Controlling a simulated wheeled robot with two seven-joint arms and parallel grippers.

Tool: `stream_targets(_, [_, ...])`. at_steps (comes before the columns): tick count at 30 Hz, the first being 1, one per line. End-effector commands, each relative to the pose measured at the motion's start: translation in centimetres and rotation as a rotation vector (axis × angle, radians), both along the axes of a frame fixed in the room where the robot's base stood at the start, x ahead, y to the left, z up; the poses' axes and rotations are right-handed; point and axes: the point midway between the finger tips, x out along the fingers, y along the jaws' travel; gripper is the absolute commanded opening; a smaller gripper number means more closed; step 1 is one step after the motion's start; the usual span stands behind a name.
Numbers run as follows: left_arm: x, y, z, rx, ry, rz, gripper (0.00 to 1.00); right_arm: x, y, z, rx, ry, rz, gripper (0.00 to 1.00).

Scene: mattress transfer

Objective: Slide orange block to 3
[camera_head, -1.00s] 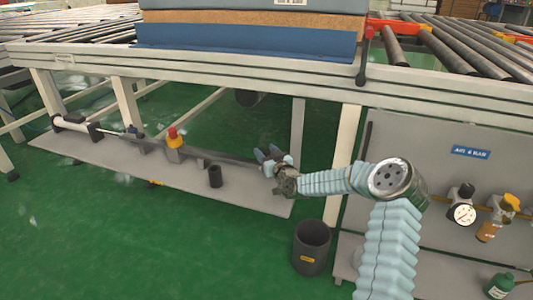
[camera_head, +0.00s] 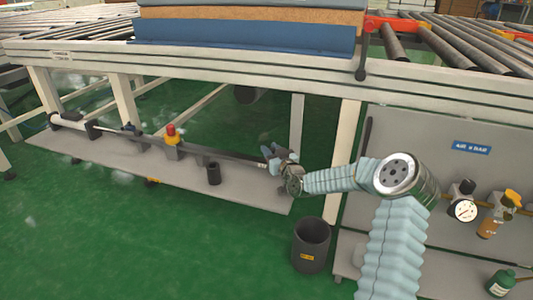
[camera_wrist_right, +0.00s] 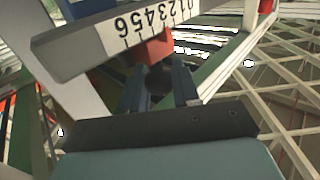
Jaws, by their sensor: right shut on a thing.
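The orange block (camera_wrist_right: 153,45) sits against the lower edge of a white number scale (camera_wrist_right: 140,22) in the right wrist view, below its digits. I cannot tell exactly which digit it lines up with. A dark round knob (camera_wrist_right: 158,80) is at the block's near side. My right gripper (camera_wrist_right: 158,88) is shut on this knob, one finger on each side. In the head view my right gripper (camera_head: 271,155) is at the right end of the low shelf's rail; the block and scale cannot be made out there. My left gripper is not in view.
A low grey shelf (camera_head: 240,193) carries a red-topped button (camera_head: 171,134) and a black cup (camera_head: 214,173). A dark bin (camera_head: 311,245) stands on the green floor below my right arm. A panel with a gauge (camera_head: 463,210) is at the right. The conveyor frame (camera_head: 270,82) runs above.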

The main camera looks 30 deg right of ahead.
Motion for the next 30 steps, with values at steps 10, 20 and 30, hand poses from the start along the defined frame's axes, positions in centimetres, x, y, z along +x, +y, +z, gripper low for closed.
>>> stream_targets(10, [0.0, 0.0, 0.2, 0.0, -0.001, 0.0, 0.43, 0.1, 0.0, 0.3, -0.001, -0.005, -0.001, 0.52])
stream_targets(20, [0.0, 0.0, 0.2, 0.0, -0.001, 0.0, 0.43, -0.4, 0.0, 0.2, -0.001, -0.002, 0.0, 0.52])
stream_targets(30, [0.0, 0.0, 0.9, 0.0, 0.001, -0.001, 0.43, -7.6, 0.5, 0.3, -0.002, 0.001, -0.002, 0.52])
